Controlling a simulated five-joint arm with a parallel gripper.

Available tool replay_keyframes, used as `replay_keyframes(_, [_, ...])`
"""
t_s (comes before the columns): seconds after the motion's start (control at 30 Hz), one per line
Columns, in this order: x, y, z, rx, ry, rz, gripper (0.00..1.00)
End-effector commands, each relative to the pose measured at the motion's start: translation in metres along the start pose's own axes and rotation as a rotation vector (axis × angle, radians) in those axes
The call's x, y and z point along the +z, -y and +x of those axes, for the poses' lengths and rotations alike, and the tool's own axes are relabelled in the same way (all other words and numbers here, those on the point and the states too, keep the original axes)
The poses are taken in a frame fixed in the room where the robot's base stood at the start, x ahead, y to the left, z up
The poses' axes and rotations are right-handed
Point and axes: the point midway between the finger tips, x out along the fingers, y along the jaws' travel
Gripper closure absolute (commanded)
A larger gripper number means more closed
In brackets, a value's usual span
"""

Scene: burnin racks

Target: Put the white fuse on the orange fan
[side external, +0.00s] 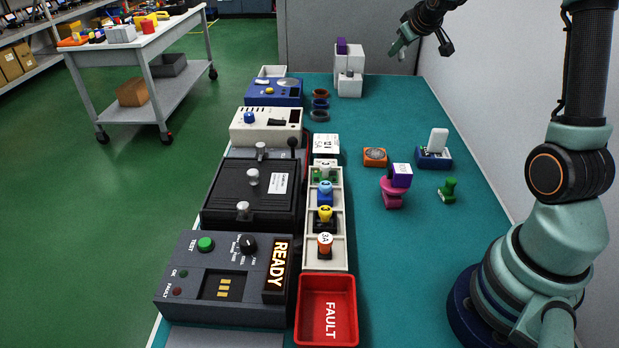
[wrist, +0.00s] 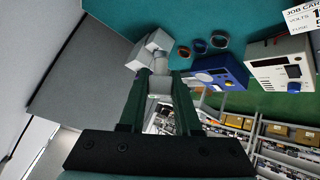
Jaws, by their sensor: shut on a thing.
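My gripper (side external: 399,48) is high over the far right of the teal table in the side view. In the wrist view, the two green fingers are shut on a small pale piece (wrist: 160,84), which looks like the white fuse. Its shape is mostly hidden by the fingers, and I cannot make it out in the side view.
A white stepped block (side external: 349,86) with a purple piece stands near my gripper. Beside the fan are a pink stand (side external: 392,188) with a purple-white block, a blue base (side external: 434,160) with a white upright piece, and a green piece (side external: 448,190). A fuse tray (side external: 310,255) lies left.

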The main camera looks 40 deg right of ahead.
Motion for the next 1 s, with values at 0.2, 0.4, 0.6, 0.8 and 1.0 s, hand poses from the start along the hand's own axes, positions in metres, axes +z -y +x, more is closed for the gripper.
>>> replay_keyframes(0.2, [-0.039, 0.102, -0.060, -0.135, -0.071, -0.137, 1.00])
replay_keyframes(0.4, [-0.048, 0.185, -0.121, -0.257, -0.129, -0.259, 1.00])
replay_keyframes(0.6, [-0.041, 0.239, -0.169, -0.347, -0.170, -0.349, 1.00])
replay_keyframes(0.8, [-0.035, 0.263, -0.189, -0.391, -0.188, -0.389, 1.00])
replay_keyframes(1.0, [-0.028, 0.314, -0.203, -0.473, -0.208, -0.419, 1.00])
